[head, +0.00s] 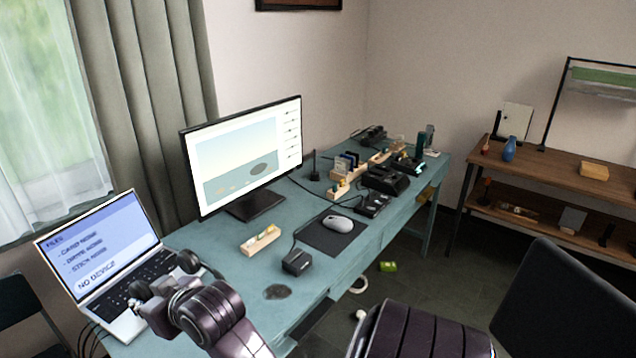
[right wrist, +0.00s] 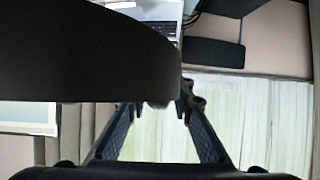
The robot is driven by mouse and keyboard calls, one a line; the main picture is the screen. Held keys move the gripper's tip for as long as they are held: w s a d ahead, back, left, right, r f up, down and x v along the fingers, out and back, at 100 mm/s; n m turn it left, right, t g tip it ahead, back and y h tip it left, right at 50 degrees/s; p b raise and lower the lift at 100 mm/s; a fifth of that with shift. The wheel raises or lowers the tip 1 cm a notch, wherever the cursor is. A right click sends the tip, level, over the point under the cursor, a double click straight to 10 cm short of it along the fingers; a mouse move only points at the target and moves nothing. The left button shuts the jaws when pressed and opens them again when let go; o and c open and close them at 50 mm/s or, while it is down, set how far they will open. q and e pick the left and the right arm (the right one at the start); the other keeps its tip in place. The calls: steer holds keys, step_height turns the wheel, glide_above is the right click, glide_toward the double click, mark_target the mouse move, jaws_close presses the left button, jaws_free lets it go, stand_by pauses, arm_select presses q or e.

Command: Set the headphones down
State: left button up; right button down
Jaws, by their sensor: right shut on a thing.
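The dark headphones (head: 188,262) show in the head view over the near left end of the teal desk (head: 215,240), in front of the laptop keyboard. One ear cup is at the upper right, and another dark round part is at the left. My right gripper (head: 163,287) is shut on them, and its arm hides part of them. In the right wrist view, the two fingers (right wrist: 158,108) reach up to a large dark rounded shape that fills the upper left, probably part of the headphones. I cannot tell whether the headphones touch the desk or laptop. My left gripper is not in view.
An open laptop (head: 100,250) stands at the left, with a monitor (head: 245,155) behind. A wooden block (head: 260,240), a black box (head: 297,262) and a mouse (head: 339,223) on a dark mat lie to the right. Bare desk shows around the dark round patch (head: 277,292).

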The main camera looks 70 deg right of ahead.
steer(key=shift+w+d+r+m+h, duration=0.25)
steer(key=shift+d+r+m+h, duration=0.4)
steer(key=shift+r, duration=0.2)
steer(key=shift+a+f, duration=0.1)
steer(key=shift+f, duration=0.15)
steer(key=b, duration=0.2)
glide_above(177, 355)
step_height(177, 355, down, 15)
steer(key=shift+r, duration=0.15)
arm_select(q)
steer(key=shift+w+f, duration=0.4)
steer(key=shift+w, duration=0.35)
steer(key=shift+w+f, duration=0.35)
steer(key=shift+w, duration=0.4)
arm_select(e)
steer(key=shift+f, duration=2.4)
steer(key=c, duration=1.7)
jaws_free()
